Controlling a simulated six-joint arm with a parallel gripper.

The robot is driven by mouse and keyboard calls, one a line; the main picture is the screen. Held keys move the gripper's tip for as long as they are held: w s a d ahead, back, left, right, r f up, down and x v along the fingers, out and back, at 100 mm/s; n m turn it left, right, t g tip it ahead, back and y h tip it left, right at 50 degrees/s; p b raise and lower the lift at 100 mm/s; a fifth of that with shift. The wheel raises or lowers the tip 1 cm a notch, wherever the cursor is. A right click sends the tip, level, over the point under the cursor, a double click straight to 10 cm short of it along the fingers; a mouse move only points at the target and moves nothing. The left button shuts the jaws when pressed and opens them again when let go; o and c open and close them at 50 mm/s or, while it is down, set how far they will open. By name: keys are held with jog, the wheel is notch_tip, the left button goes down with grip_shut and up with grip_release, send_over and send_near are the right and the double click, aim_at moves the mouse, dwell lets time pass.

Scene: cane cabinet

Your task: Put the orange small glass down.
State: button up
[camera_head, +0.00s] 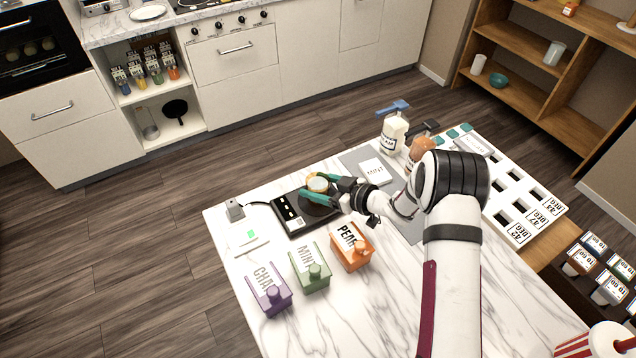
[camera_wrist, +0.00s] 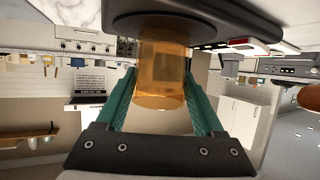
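The orange small glass (camera_head: 317,184) is upright between the green fingers of my gripper (camera_head: 318,190), over the round plate of the black scale (camera_head: 296,222). In the wrist view, which shows the scene upside down, the translucent orange glass (camera_wrist: 163,70) sits between both fingertips of my gripper (camera_wrist: 162,85), which appear to touch its sides. The glass's base meets the dark round plate (camera_wrist: 195,22) in that picture. Whether it rests on the plate or is just above it, I cannot tell.
Purple (camera_head: 268,290), green (camera_head: 311,268) and orange (camera_head: 351,247) labelled containers stand near the scale on the marble table (camera_head: 400,310). A white bottle (camera_head: 393,132) and a grey mat with a white labelled block (camera_head: 376,171) lie beyond. A white rack (camera_head: 495,195) stands right.

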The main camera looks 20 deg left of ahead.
jog(key=o, duration=0.4)
jog(key=shift+c, duration=0.2)
jog(key=shift+r, duration=0.1)
jog(key=v, duration=1.2)
jog(key=w+d+r+m+t+h, duration=0.35)
jog(key=d+r+m+h, duration=0.65)
jog(key=d, duration=0.4)
jog(key=s+d+r+m+g+h, duration=0.1)
jog(key=s+d+r+m+h, duration=0.15)
jog(key=s+d+h, duration=0.4)
jog(key=s+a+m+g+y, duration=0.2)
jog(key=s+a, duration=0.1)
jog(key=s, duration=0.6)
jog(key=s+a+m+g+y, duration=0.2)
jog(key=s+a+g, duration=0.1)
jog(key=s, duration=0.7)
jog(key=s+a+m+g+y, duration=0.2)
jog(key=s+a+g, duration=0.1)
jog(key=s, duration=0.7)
jog(key=shift+a+m, duration=0.35)
jog(key=shift+a, duration=0.05)
